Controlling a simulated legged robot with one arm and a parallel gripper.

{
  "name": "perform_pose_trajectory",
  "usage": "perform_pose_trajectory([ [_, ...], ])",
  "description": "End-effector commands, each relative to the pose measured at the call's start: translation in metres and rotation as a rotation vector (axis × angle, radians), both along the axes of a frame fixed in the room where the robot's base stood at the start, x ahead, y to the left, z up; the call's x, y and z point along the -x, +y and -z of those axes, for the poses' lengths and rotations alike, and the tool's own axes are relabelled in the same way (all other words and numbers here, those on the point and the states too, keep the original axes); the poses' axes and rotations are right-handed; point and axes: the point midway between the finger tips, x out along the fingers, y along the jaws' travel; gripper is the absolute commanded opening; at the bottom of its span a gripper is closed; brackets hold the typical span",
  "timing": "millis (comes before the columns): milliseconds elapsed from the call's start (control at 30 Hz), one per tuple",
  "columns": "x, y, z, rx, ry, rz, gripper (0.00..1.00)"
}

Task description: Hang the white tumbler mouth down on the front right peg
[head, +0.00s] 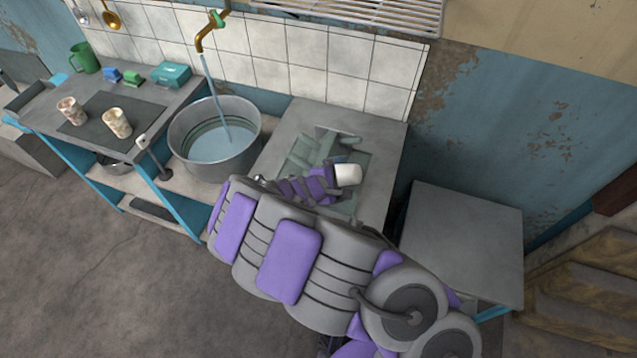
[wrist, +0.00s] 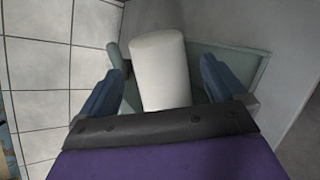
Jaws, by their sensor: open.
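The white tumbler (wrist: 160,72) stands out between the two blue fingers of my gripper (wrist: 161,85) in the wrist view, with a gap on either side. In the head view the white tumbler (head: 348,175) is at the end of my purple and grey arm, over the grey-green rack (head: 303,155) on the right counter. The rack (wrist: 255,72) also shows behind the tumbler in the wrist view. My gripper is open around the tumbler. The front right peg is hidden, and I cannot tell whether the tumbler sits on it.
A metal basin (head: 180,140) of water stands left of the rack under a running brass tap (head: 207,35). Two patterned cups (head: 117,123) stand on a dark mat (head: 92,122) on the left counter. A tiled wall (head: 330,60) rises behind. A grey table (head: 465,235) at right is bare.

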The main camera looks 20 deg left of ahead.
Motion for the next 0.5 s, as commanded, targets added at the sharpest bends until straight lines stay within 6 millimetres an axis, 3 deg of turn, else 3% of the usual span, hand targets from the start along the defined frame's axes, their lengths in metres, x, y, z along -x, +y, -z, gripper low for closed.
perform_pose_trajectory([
  [500,0.073,0.036,-0.049,-0.004,0.002,-0.003,0.98],
])
